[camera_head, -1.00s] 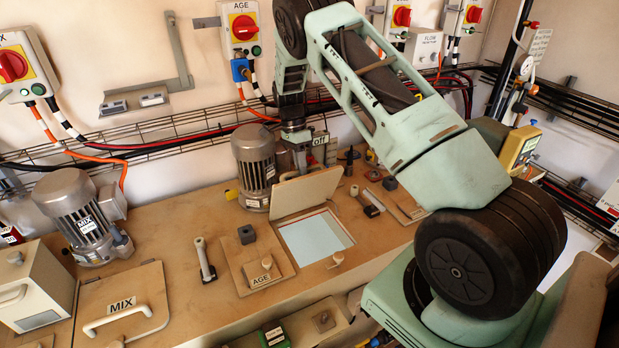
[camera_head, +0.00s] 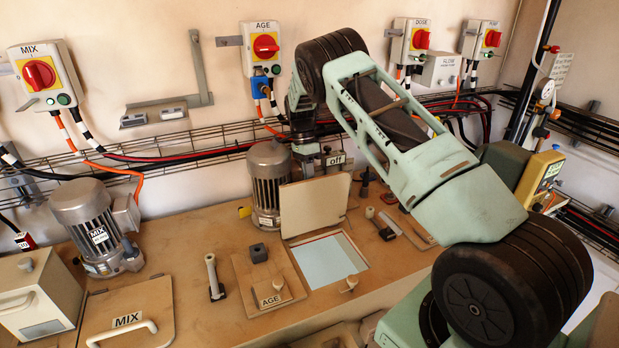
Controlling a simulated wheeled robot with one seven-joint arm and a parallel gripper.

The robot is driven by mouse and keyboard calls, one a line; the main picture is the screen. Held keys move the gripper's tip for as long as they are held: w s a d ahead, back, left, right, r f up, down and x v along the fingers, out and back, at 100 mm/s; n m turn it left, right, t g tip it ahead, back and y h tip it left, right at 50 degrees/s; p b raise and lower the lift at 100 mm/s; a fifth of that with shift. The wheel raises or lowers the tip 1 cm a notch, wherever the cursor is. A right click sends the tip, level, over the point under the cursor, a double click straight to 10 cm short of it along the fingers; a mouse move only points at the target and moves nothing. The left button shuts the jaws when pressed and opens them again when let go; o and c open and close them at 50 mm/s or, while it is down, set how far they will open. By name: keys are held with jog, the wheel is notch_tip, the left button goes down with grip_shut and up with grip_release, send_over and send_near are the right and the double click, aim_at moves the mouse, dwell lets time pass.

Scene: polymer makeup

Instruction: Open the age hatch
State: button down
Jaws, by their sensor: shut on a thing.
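The age hatch lid (camera_head: 314,206) is a tan panel, raised on its far edge and standing steeply tilted behind its square opening. The opening (camera_head: 328,262) shows a pale blue inside. The AGE label (camera_head: 270,301) sits on a plate just left of the opening. My gripper (camera_head: 308,168) is behind the top edge of the raised lid, pointing down. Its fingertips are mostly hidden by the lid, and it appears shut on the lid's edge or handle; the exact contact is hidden. A small knob (camera_head: 350,284) stands at the opening's front right.
A grey motor (camera_head: 267,186) stands close to the left of the lid and my gripper. The AGE switch box (camera_head: 262,50) hangs on the wall behind. A cable tray (camera_head: 200,136) runs along the wall. The MIX hatch (camera_head: 124,318) is at front left.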

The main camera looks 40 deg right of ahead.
jog(key=c, duration=1.4)
grip_release()
jog(key=shift+s+f, duration=0.1)
jog(key=shift+f, duration=0.35)
jog(key=b+v, duration=0.2)
jog(key=v, duration=0.5)
jog(key=shift+r+b, duration=0.3)
jog(key=shift+r, duration=0.05)
jog(key=s+a+r+n+t, duration=0.2)
jog(key=s+a+n, duration=0.45)
jog(key=s, duration=0.25)
jog(key=s+a+r+n+t+h, duration=0.1)
jog(key=s+a+n+t, duration=0.1)
jog(key=s+a+n, duration=0.5)
jog(key=s+a+r+n+t, duration=0.2)
jog(key=s+a+n, duration=0.2)
jog(key=s+n, duration=0.55)
jog(key=s+a+n+g+b, duration=0.2)
jog(key=s+a+n, duration=0.3)
jog(key=s+a, duration=0.9)
jog(key=a, duration=0.4)
jog(key=shift+s+f+n+y+b, duration=0.3)
jog(key=shift+f+n+b, duration=0.1)
